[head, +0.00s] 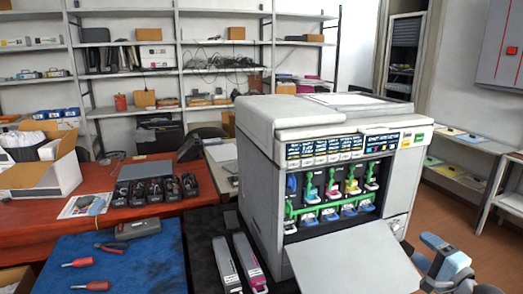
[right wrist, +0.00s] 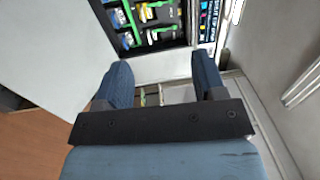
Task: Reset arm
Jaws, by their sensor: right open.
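My right gripper (head: 422,244) is at the lower right of the head view, beside the right end of the printer's lowered front door (head: 350,262). In the right wrist view its two blue fingers (right wrist: 162,68) stand apart with nothing between them. The large printer (head: 262,165) stands open at the front. Its bay (head: 330,190) shows coloured cartridge slots with green levers, also seen at the top of the right wrist view (right wrist: 150,22). My left gripper is not in view.
Two long toner cartridges (head: 226,264) (head: 249,262) lie on a dark mat left of the printer. A red table (head: 150,225) holds a blue mat (head: 140,262) with tools, several black units (head: 155,190) and an open cardboard box (head: 45,175). Shelves stand behind and at right.

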